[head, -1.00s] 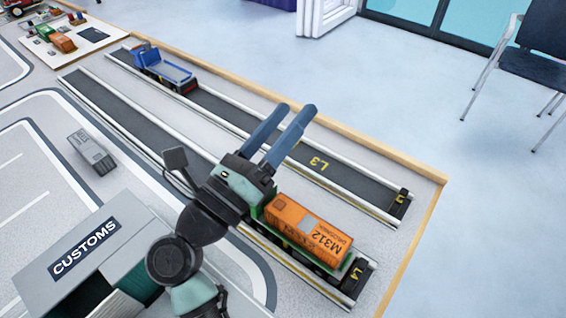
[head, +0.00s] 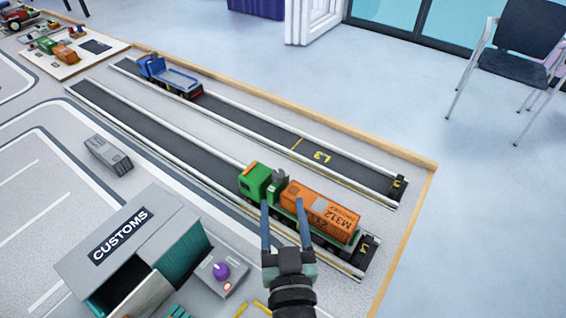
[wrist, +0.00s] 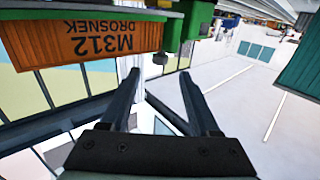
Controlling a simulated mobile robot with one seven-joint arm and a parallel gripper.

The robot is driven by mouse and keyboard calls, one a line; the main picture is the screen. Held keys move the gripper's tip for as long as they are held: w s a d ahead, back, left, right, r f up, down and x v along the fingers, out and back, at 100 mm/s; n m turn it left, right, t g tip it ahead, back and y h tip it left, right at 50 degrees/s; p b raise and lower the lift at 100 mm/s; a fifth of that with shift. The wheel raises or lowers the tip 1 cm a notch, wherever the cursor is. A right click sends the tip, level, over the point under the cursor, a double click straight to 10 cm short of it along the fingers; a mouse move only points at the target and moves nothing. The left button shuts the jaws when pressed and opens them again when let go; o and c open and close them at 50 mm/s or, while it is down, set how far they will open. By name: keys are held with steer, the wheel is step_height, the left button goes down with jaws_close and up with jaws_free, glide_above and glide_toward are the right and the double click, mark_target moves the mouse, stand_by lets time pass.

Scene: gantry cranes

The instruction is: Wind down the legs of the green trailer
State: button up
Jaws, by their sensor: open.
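The green trailer (head: 338,249) stands in lane L4 behind a green truck cab (head: 256,180). It carries an orange container (head: 322,212) marked M312. My gripper (head: 283,203) is open and empty, pointing at the near side of the trailer close to the cab end. In the wrist view the orange container (wrist: 85,42) and green cab parts (wrist: 198,15) appear upside down above my open fingers (wrist: 159,75). A small dark knob-like part (wrist: 160,58) hangs just beyond the fingertips, apart from them. The trailer's legs cannot be made out clearly.
A customs building (head: 150,225) and a control box with a purple knob (head: 221,271) stand left of my arm. A blue flatbed truck (head: 170,76) is in lane L3. A grey container (head: 108,155) lies on the left. Dark end stops (head: 366,248) close the lanes.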

mark_target(278, 170)
steer(key=w, duration=1.1)
steer(key=shift+w+a, duration=0.25)
steer(key=shift+a, duration=0.15)
jaws_close()
